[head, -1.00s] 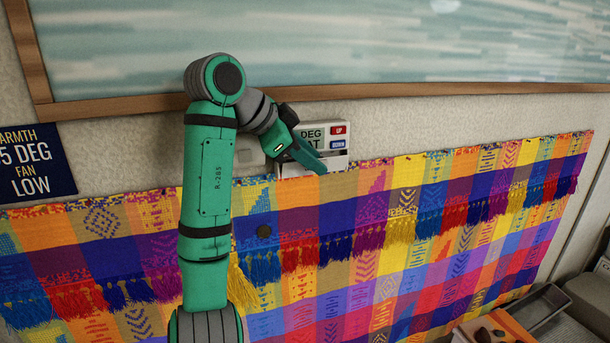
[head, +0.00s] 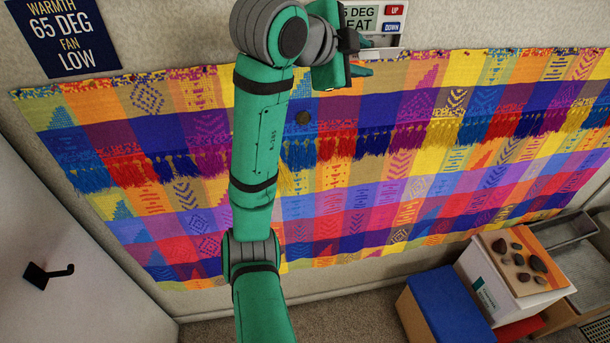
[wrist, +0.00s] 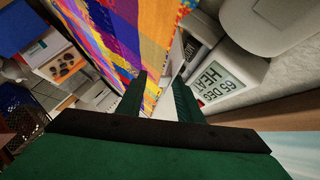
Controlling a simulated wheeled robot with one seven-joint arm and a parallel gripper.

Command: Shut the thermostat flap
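The thermostat (head: 359,17) is a white wall unit at the top of the head view, partly covered by my gripper (head: 364,70). In the wrist view the thermostat (wrist: 222,82) shows a "65 DEG HEAT" display. A recess opens along the side of its display. A pale, narrow panel, apparently the flap (wrist: 171,84), stands out by this recess and shows between my finger outlines. My gripper (wrist: 160,76) has its two green fingers apart. No grip on the flap is visible; whether a finger touches it I cannot tell.
A bright patterned textile (head: 330,150) with tassels hangs on the wall just below the thermostat. A dark sign (head: 62,38) is at upper left and a hook (head: 48,273) at lower left. Boxes, including a blue-topped one (head: 445,300), stand at lower right.

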